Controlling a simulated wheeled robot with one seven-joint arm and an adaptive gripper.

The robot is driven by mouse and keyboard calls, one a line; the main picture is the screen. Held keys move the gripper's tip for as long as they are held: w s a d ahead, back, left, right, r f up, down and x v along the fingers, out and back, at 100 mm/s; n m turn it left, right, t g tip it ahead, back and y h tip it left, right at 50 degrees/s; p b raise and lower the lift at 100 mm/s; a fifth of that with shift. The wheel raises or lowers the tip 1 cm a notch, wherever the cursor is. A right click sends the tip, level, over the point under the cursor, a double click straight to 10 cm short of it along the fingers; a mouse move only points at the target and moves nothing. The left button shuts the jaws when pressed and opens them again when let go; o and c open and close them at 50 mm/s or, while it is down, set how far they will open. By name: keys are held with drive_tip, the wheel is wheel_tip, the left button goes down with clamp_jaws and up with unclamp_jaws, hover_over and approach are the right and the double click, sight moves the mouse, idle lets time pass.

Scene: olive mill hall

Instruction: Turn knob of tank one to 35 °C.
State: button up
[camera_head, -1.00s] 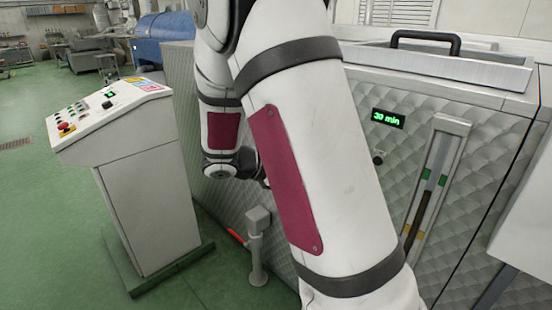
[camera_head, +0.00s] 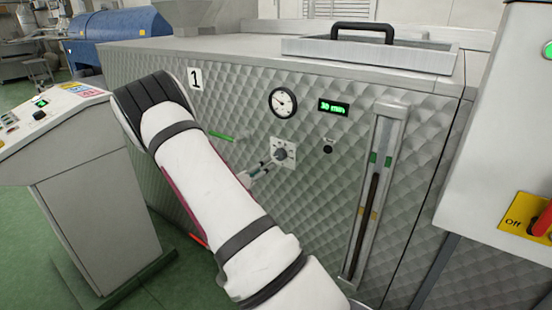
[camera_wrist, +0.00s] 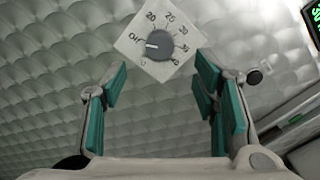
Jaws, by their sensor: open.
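The knob (camera_wrist: 159,46) is a round grey dial on a pale square plate (camera_wrist: 135,40) turned on its corner. Its white mark points left, close to the OFF lettering. In the head view, the knob (camera_head: 280,154) is on the quilted steel front of tank one (camera_head: 240,85), right of the "1" label (camera_head: 195,79). My gripper (camera_wrist: 162,72) is open, its teal-padded fingers to either side of and below the knob in the wrist view, with nothing between them.
Above the knob are a round gauge (camera_head: 283,103) and a green "30 min" display (camera_head: 334,107). A small black button (camera_head: 328,146) and a vertical sight tube (camera_head: 375,195) are to the right. A green-handled lever (camera_head: 222,136) is left. A control desk (camera_head: 95,190) stands far left.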

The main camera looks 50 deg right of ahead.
sight(278, 156)
drive_tip(key=d, duration=0.8)
drive_tip(key=shift+w+d, duration=0.3)
drive_tip(key=shift+w, duration=0.05)
drive_tip(key=shift+c, duration=0.5)
drive_tip(key=c, duration=1.1)
